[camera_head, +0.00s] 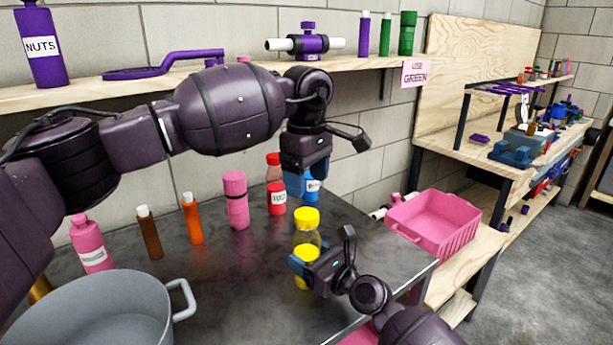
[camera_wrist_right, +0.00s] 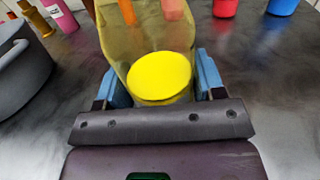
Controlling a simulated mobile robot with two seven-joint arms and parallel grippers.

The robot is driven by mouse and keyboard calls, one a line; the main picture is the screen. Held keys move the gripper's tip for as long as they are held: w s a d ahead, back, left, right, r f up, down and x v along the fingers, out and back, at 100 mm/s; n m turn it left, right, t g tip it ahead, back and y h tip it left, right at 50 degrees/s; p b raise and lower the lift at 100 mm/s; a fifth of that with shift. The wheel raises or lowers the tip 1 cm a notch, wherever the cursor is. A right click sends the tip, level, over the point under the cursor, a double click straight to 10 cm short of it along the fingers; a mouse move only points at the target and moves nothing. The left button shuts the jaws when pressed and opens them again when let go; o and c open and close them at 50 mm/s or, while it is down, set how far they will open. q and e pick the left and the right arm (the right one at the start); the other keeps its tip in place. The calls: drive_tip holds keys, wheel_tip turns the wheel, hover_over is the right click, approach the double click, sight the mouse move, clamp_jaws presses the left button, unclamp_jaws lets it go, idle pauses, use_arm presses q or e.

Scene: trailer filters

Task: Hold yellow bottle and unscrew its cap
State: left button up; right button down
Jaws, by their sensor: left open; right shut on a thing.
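The yellow bottle (camera_head: 305,247) stands on the dark counter with its yellow cap (camera_head: 307,217) on top. My right gripper (camera_head: 300,262) is shut around the bottle's body. In the right wrist view the bottle (camera_wrist_right: 150,35) is between the two blue fingers of that gripper (camera_wrist_right: 155,85), with a round yellow surface (camera_wrist_right: 160,75) facing the camera. My left gripper (camera_head: 305,185) points down above and behind the bottle, apart from the cap. It is open, and its fingertips are partly hidden from this angle.
Red (camera_head: 276,190) and blue (camera_head: 313,188) bottles stand behind, near the left gripper. A pink container (camera_head: 236,200), orange (camera_head: 192,218) and brown (camera_head: 150,232) bottles stand to the left. A grey pot (camera_head: 95,310) is front left. A pink crate (camera_head: 440,222) sits to the right.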

sight(307, 213)
use_arm(q)
drive_tip(key=m, duration=1.2)
drive_tip(key=shift+m, duration=0.3)
drive_tip(key=m, duration=0.4)
drive_tip(key=shift+m, duration=0.3)
drive_tip(key=shift+f, duration=4)
drive_tip(key=shift+c, duration=0.3)
